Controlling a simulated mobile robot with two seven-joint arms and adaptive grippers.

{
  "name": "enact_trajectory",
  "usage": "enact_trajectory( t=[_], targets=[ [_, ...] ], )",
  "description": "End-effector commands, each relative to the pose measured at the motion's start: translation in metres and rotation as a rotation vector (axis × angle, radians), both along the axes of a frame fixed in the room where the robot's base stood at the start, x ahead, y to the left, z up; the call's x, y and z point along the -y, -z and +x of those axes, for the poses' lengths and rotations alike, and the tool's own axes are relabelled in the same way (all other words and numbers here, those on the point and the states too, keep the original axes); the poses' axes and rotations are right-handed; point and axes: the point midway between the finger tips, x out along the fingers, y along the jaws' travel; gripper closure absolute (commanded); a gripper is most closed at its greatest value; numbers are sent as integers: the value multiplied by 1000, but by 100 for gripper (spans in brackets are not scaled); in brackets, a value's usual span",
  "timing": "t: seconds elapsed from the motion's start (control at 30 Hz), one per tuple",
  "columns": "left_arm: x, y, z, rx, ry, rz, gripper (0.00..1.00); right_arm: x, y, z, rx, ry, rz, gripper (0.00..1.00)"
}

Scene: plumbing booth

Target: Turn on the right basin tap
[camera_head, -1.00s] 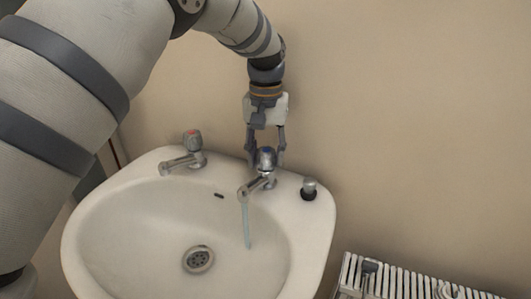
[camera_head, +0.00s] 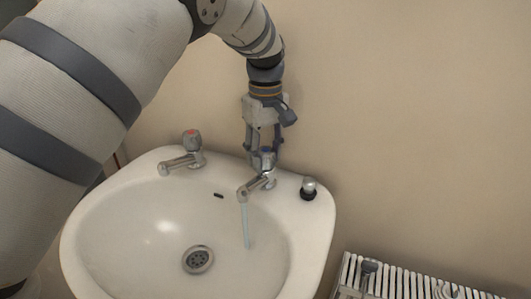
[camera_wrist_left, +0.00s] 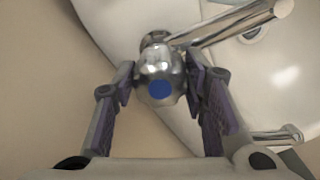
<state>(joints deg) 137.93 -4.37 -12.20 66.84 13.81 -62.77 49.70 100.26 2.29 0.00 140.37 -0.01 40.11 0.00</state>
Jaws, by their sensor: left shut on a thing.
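The right basin tap (camera_head: 262,170) is chrome with a blue mark on its knob and stands on the back rim of the white basin (camera_head: 100,225). A thin stream of water (camera_head: 246,225) falls from its spout into the bowl. My left gripper (camera_head: 264,155) comes down from above and is shut on the tap's knob. In the left wrist view the knob with its blue disc (camera_wrist_left: 160,90) sits between the two purple-padded fingers (camera_wrist_left: 165,85). My right gripper is not in view.
The left tap (camera_head: 185,155), with a red mark, stands on the rim with no water from its spout. A small black and chrome stopper (camera_head: 309,188) stands at the rim's right corner. A white slatted rack (camera_head: 400,280) is at the lower right. The beige wall is close behind.

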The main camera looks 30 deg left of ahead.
Motion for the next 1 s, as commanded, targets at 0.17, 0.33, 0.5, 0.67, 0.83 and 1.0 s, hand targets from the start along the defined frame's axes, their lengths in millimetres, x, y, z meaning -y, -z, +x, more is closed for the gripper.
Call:
enact_trajectory(
  t=[0.17, 0.33, 0.5, 0.67, 0.83, 1.0],
  targets=[
    [0, 1, 0, -2, -44, 0, 88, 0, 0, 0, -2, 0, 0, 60],
    [0, 1, 0, -3, -63, -1, 88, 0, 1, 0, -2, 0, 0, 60],
    [0, 1, 0, -3, -66, -1, 88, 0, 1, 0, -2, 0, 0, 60],
    [0, 1, 0, -3, -65, -1, 88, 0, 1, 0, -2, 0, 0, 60],
    [0, 1, 0, -3, -65, -1, 40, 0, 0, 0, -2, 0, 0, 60],
    [0, 1, 0, -1, -64, 0, 40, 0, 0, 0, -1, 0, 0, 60]
  ],
)
